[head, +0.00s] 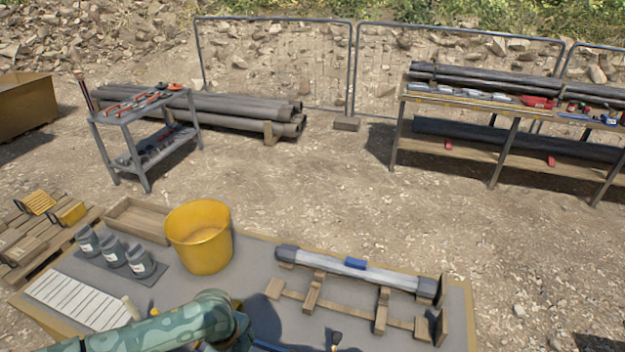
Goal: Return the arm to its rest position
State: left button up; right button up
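My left arm, green and camouflage-patterned, comes in from the bottom left and lies low over the near part of the work table (262,262). It bends at a rounded joint near the bottom middle, and its far part runs out of the picture. The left gripper is not in view. My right arm and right gripper are not in view either. What the grippers hold, if anything, is hidden.
On the table are a yellow bucket (199,237), a wooden tray (138,220), several grey jars (113,251), a white slatted sheet (78,299) and a grey tube (352,268) on a wooden cradle. A tool cart (120,114) and rack (500,100) stand beyond open gravel.

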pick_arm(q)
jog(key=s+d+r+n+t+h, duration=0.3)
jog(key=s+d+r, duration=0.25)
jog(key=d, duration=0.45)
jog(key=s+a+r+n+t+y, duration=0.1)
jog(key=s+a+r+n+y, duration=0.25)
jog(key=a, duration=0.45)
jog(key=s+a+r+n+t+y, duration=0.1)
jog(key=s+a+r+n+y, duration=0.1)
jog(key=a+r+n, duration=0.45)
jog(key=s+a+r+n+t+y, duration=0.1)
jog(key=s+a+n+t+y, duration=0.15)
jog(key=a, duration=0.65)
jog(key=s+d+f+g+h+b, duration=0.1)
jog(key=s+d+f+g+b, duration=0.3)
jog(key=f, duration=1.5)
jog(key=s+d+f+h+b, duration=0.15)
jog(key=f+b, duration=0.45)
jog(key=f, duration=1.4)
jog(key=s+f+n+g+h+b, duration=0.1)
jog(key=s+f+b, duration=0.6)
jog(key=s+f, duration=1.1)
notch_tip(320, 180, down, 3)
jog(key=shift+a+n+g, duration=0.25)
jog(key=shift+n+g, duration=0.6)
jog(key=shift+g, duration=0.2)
